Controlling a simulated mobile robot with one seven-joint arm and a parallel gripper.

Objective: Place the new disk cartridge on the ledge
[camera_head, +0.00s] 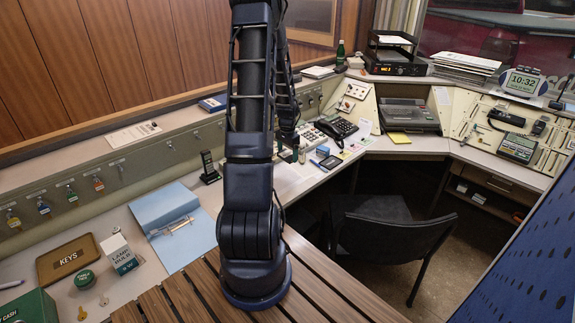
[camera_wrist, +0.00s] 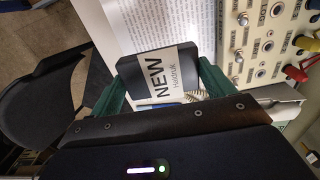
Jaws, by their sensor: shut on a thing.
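The new disk cartridge (camera_wrist: 134,66) is a dark flat square with a white label reading "NEW". My gripper (camera_wrist: 165,72) is shut on it, with a green finger at each side in the wrist view. Printed paper (camera_wrist: 125,22) lies behind it in that view; I cannot tell how far below. In the head view my arm hides most of the gripper and the cartridge. A long raised ledge (camera_head: 75,156) runs along the wood-panelled wall, above the sloped key panel.
A telephone (camera_head: 337,128) and a switch panel (camera_wrist: 268,35) are near the gripper. A black chair (camera_head: 385,235) stands before the desk. Bare ledge shows left of the sheet.

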